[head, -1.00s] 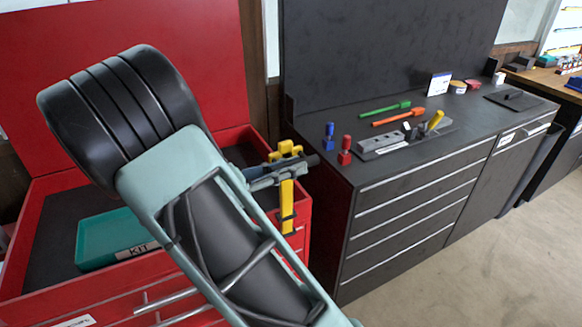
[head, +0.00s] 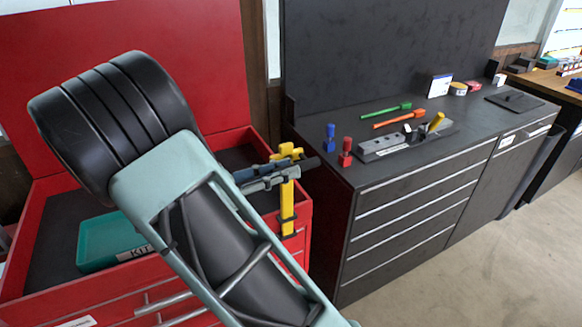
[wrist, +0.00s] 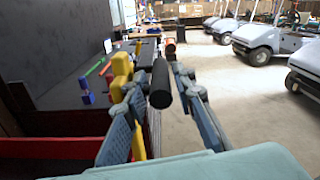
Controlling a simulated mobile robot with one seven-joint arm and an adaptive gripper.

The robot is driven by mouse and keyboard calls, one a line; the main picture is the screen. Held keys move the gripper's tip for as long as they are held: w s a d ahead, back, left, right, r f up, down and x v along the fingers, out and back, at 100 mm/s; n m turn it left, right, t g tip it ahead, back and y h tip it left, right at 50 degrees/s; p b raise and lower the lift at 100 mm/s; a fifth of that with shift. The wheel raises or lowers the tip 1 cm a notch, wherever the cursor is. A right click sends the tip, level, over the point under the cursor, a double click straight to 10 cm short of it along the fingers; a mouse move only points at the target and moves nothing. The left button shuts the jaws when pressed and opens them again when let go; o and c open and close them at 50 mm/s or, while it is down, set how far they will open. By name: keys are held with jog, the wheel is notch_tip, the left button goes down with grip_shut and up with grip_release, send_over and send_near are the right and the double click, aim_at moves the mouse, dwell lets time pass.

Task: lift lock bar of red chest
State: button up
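The red chest (head: 262,148) stands open at the left, its red lid (head: 120,60) raised behind. The yellow lock bar (head: 287,205) stands upright at the chest's right front corner, with a black grip (head: 308,163) sticking out near its top. In the wrist view the bar (wrist: 122,72) is behind my left finger and the black grip (wrist: 161,84) points toward the camera. My gripper (wrist: 158,92) is open, with one finger on each side of the grip and gaps visible. My arm hides part of the chest.
A teal kit tray (head: 100,240) lies in the chest. A dark cabinet (head: 400,225) stands close on the right, with a blue (head: 330,137) and a red (head: 346,150) upright item near its edge. Open floor (head: 510,265) lies at the right; carts (wrist: 262,40) stand farther off.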

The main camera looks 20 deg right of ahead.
jog(key=a, duration=0.9)
jog(key=shift+s+a, duration=0.15)
jog(key=shift+a, duration=0.25)
